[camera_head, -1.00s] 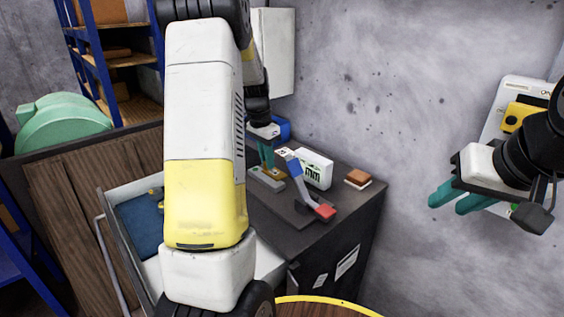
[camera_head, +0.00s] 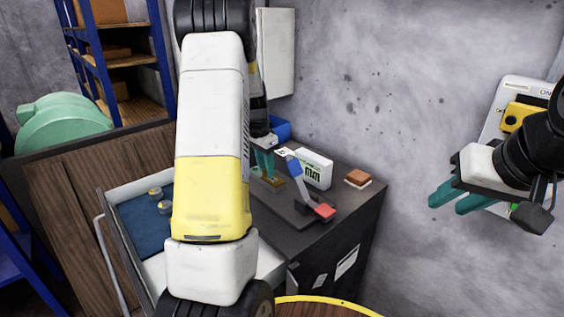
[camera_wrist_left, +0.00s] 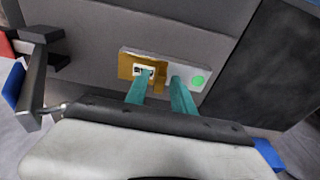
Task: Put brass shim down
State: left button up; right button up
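The brass shim (camera_wrist_left: 125,66) is a flat golden piece in the left wrist view. It lies against a light grey block (camera_wrist_left: 206,72) with a green dot. In the head view the shim (camera_head: 273,182) shows small on the dark bench top. My left gripper (camera_wrist_left: 160,80) is right over the shim. Its teal fingers stand apart, with a brass strip between them and thin gaps beside it. The left finger covers part of a pale opening in the shim. The left gripper also shows in the head view (camera_head: 264,163). My right gripper (camera_head: 458,203) is at the right, fingers apart and empty.
A lever with a blue arm and red end (camera_head: 322,211) stands close to the shim. A white meter (camera_head: 314,168) and a brown block stack (camera_head: 358,178) are behind it. An open drawer (camera_head: 133,193) with a blue liner holds small brass-coloured parts. A wall panel (camera_head: 513,118) is behind the right gripper.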

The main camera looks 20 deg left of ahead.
aim_at(263, 178)
pick_arm(q)
jog(key=shift+r, duration=0.1)
notch_tip(263, 178, up, 11)
jog(key=s, duration=0.1)
jog(key=s+d+r+n+t, duration=0.1)
jog(key=s+d+r, duration=0.3)
jog(key=s+r, duration=0.25)
jog(key=s+d+n+t, duration=0.1)
jog(key=s+d, duration=0.2)
jog(key=s, duration=0.4)
jog(key=s+d+n+t+h, duration=0.1)
jog(key=s+d+n, duration=0.1)
jog(key=s+d, duration=0.2)
jog(key=s+d+n+t, duration=0.1)
jog(key=s+d, duration=0.3)
jog(key=s, duration=0.6)
jog(key=shift+d+r+t, duration=0.15)
jog(key=shift+d+t, duration=0.05)
jog(key=shift+t, duration=0.1)
